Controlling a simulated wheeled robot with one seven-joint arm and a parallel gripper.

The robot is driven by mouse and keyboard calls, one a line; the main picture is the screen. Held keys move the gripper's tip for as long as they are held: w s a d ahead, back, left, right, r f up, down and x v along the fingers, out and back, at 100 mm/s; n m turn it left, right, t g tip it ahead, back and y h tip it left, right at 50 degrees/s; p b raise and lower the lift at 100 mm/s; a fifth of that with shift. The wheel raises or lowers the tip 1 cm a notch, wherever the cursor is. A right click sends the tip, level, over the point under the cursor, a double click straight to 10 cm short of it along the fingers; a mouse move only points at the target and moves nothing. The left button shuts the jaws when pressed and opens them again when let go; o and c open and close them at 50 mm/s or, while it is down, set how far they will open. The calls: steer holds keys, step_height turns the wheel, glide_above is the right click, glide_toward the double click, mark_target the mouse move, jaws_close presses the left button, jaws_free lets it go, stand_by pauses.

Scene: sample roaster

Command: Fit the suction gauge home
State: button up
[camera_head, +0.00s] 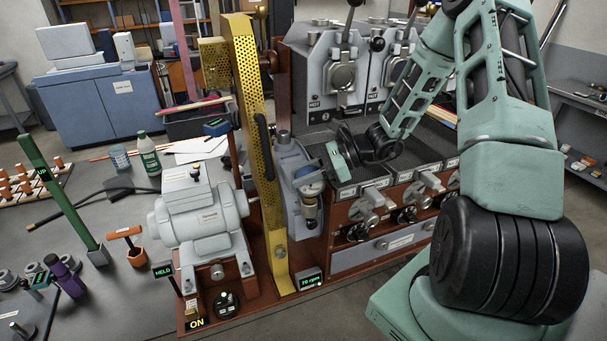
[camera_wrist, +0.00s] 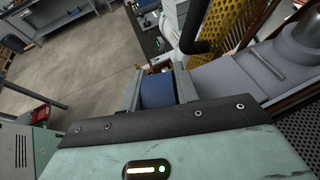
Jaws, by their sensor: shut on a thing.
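My gripper (camera_head: 318,172) is at the grey curved housing (camera_head: 290,200), just right of the yellow perforated guard (camera_head: 252,150). It is shut on a blue piece (camera_wrist: 157,90), which shows between the two fingers in the wrist view; I take it for the suction gauge. In the head view the blue piece (camera_head: 304,171) sits above a fitting with a brass-coloured part and a dark lower end (camera_head: 309,208). No dial face shows, and I cannot tell whether the piece is seated or only held at the housing.
The guard with its black handle (camera_head: 264,133) stands close left of my gripper, and the grey motor (camera_head: 200,213) beyond it. Red-brown machine front with levers and knobs (camera_head: 400,205) lies right. Signs read "HELD" (camera_head: 163,269), "ON" (camera_head: 197,323) and "70 rpm" (camera_head: 310,281).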

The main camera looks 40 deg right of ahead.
steer(key=shift+f, duration=0.15)
steer(key=o, duration=1.2)
steer(key=shift+c, duration=0.2)
steer(key=b+v, duration=0.4)
steer(key=v, duration=1.3)
steer(key=shift+d, duration=0.25)
